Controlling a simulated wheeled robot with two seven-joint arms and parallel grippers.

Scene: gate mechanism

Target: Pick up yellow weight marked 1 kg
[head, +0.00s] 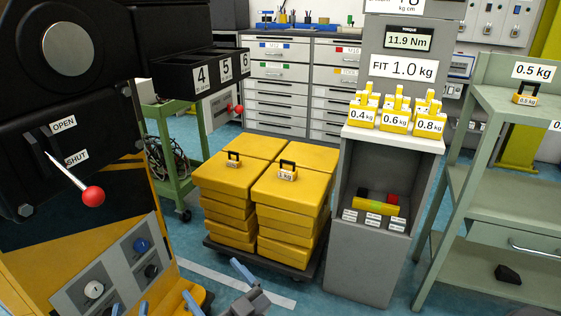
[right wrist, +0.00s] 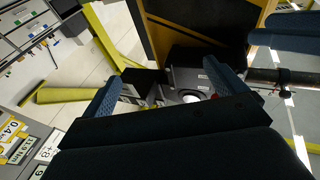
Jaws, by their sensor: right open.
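The yellow weight marked 1 kg (head: 287,175) has a black handle and stands upright on the front right yellow stack in the head view. My right gripper (head: 217,288) is at the bottom edge, below and left of the weight and apart from it. Its blue fingers are spread with nothing between them; they also show wide apart in the right wrist view (right wrist: 163,88). My left gripper (head: 129,309) shows only as two blue fingertips, with a gap between them, at the bottom edge. The weight is not seen in the right wrist view.
Another small weight (head: 233,160) stands on the left stack. Weights marked 0.4, 0.6 and 0.8 kg (head: 395,116) stand on a grey cabinet (head: 365,267) to the right. A panel with a red-knobbed lever (head: 92,194) is at the left. A green shelf (head: 485,184) stands right.

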